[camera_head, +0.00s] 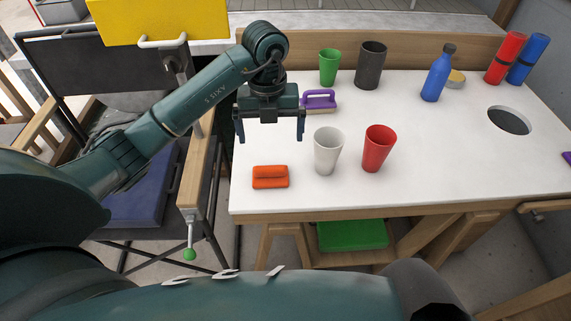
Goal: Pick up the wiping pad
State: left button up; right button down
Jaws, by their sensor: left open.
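An orange two-part block (270,177) lies near the front left corner of the white table top (420,180). A purple block with a raised handle and a pale underside (319,100) lies farther back. I cannot tell for sure which of these two is the wiping pad. My left gripper (270,138) is open and empty, fingers pointing down. It hangs above the left side of the table, behind the orange block and left of the purple one, and appears apart from both. My right gripper is not in view.
A white cup (328,150) and a red cup (378,148) stand right of the gripper. Green (329,68) and dark (371,65) cups stand behind. A blue bottle (438,73) stands farther right, near a round hole (509,120). The table's front middle is clear.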

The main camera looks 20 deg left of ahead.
aim_at(270, 167)
pick_arm(q)
jog(key=f, duration=1.3)
jog(key=shift+s+a+p, duration=0.2)
jog(key=shift+a+p, duration=0.05)
jog(key=shift+p, duration=0.05)
jog(key=shift+c, duration=0.2)
jog(key=shift+r, duration=0.1)
jog(key=c, duration=0.9)
notch_tip(270, 167, up, 10)
jog(key=o, duration=0.4)
jog(key=shift+c, duration=1.4)
